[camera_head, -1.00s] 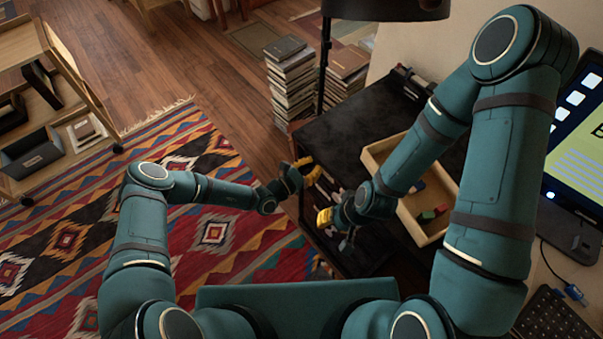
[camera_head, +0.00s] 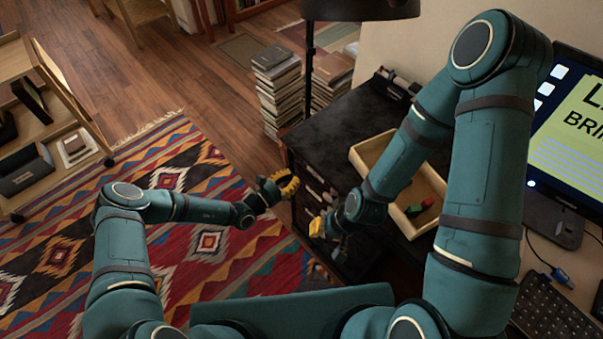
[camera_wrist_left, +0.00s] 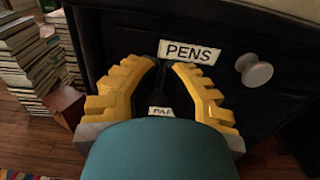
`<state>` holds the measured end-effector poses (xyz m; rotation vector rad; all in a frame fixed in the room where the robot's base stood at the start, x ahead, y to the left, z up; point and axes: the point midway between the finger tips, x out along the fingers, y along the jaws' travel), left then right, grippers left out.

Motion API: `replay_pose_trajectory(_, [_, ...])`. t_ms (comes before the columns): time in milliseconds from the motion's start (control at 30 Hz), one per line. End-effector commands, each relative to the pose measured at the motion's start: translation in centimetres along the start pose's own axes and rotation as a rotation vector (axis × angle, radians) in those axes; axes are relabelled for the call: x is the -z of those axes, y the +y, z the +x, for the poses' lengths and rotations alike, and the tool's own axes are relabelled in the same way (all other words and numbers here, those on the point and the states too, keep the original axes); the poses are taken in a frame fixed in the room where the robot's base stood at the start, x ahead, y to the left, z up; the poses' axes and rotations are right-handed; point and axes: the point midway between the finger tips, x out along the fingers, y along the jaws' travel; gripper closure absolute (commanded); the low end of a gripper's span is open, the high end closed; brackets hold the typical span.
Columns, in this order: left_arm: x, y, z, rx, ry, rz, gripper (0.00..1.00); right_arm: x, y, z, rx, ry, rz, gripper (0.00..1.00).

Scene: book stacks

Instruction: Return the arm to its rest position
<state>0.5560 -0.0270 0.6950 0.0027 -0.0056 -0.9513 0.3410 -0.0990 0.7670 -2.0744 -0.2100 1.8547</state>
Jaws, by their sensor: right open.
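My left gripper (camera_head: 286,187) hangs by the left front of the black cabinet (camera_head: 338,122). In the left wrist view its yellow fingers (camera_wrist_left: 163,66) curve in with tips close together. A narrow dark gap shows between them, with no object held; whether they are fully shut is unclear. They point at a dark front with a "PENS" label (camera_wrist_left: 189,52) and a round knob (camera_wrist_left: 254,70). My right gripper (camera_head: 322,228) is open, lower and to the right, near the cabinet's front. Its forearm passes before the wooden tray, and its fingers are partly hidden.
A wooden tray (camera_head: 362,152) with red and green blocks sits on the cabinet. Book stacks (camera_head: 276,95) and a lamp (camera_head: 360,8) stand behind. A monitor (camera_head: 570,130) and keyboard (camera_head: 550,305) are at right. A wooden cart (camera_head: 75,95) is at left; the patterned rug (camera_head: 205,240) is clear.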

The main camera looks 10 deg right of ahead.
Motion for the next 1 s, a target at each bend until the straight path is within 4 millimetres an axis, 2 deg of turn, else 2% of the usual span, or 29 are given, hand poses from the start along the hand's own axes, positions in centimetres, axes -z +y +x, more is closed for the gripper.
replay_pose_trajectory(33, [-0.2, 0.1, -1.3, -0.003, 0.002, -0.002, 1.00, 0.2, -0.2, -0.4, 0.000, 0.004, 0.000, 0.66])
replay_pose_trajectory(200, [-0.2, 0.1, -4.8, -0.003, 0.002, 0.000, 1.00, 0.4, -0.3, -0.8, 0.000, 0.009, 0.002, 0.66])
replay_pose_trajectory(400, [-0.1, 0.0, -7.5, -0.002, 0.001, -0.001, 1.00, 0.5, -0.4, -1.0, -0.001, 0.012, 0.003, 0.66])
replay_pose_trajectory(600, [0.0, 0.0, -8.4, -0.001, 0.001, 0.000, 1.00, 0.6, -0.4, -1.0, -0.001, 0.013, 0.003, 0.66])
replay_pose_trajectory(833, [-0.1, -0.3, -8.4, 0.015, 0.006, 0.004, 1.00, 0.6, -0.4, -1.0, -0.001, 0.013, 0.003, 0.66])
replay_pose_trajectory(933, [-0.5, -2.2, -8.3, 0.113, 0.042, 0.036, 1.00, 0.6, -0.4, -1.0, -0.001, 0.013, 0.003, 0.66])
replay_pose_trajectory(1000, [-0.9, -4.8, -8.6, 0.250, 0.096, 0.090, 1.00, 0.6, -0.4, -1.0, -0.001, 0.013, 0.003, 0.66])
